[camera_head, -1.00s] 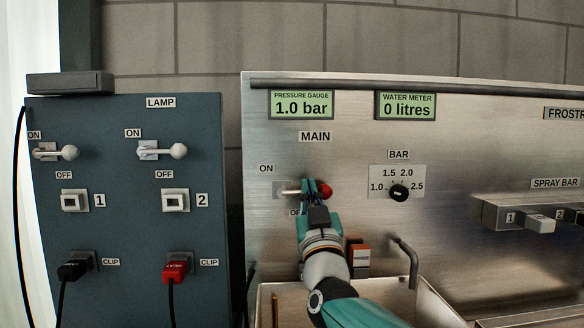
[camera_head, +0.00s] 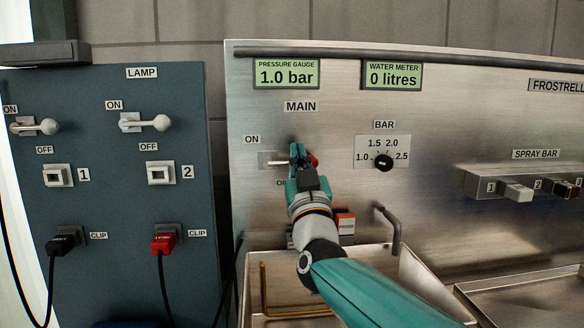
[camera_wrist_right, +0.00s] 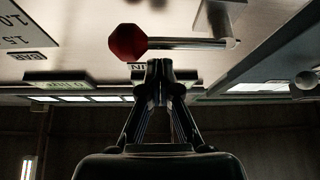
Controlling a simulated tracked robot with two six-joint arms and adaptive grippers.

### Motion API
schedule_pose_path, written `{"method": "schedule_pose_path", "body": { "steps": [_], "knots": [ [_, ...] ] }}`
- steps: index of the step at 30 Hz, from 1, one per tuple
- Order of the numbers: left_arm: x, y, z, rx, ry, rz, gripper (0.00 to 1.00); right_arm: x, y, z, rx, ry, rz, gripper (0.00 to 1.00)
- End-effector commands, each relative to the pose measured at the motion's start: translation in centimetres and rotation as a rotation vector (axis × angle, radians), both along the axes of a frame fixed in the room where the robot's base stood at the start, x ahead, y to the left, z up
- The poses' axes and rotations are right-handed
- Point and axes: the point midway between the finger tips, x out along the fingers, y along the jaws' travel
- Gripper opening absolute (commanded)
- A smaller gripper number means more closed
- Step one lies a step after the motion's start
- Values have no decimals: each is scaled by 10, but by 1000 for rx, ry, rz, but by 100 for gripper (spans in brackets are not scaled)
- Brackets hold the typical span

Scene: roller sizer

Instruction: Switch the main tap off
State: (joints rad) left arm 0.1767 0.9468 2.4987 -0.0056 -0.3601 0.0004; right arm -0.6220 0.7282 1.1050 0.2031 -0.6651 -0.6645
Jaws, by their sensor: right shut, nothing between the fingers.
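The main tap is a pale metal lever (camera_head: 280,162) with a red knob (camera_head: 314,160), on the steel panel under the MAIN label. It sticks out about level, close to the ON label (camera_head: 252,139); the OFF label below is mostly hidden by my arm. My right gripper (camera_head: 297,148) is shut and empty, in front of the lever and beside the knob. In the right wrist view, the red knob (camera_wrist_right: 127,42) and lever (camera_wrist_right: 190,43) lie just past the shut fingertips (camera_wrist_right: 152,66); I cannot tell whether they touch. My left gripper is out of view.
The pressure gauge (camera_head: 286,74) reads 1.0 bar and the water meter (camera_head: 392,75) 0 litres. A BAR dial (camera_head: 383,162) is right of the tap. A bent spout (camera_head: 390,230) and a metal basin (camera_head: 410,270) are below. A blue lamp panel (camera_head: 105,200) stands left.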

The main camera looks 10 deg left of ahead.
Motion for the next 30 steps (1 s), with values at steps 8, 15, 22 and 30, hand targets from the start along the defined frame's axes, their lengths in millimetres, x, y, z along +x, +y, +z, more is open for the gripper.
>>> {"method": "schedule_pose_path", "body": {
  "steps": [8, 15, 22, 30],
  "knots": [
    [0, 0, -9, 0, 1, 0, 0, -30, -9, 1, 0, -1, 2, 0],
    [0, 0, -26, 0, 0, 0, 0, -66, -19, -19, 1, -2, 2, 0],
    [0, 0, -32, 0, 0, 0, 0, -85, -25, -29, 0, -2, 0, 0],
    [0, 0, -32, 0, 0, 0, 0, -88, -26, -30, 0, -2, -1, 0]
  ]
}}
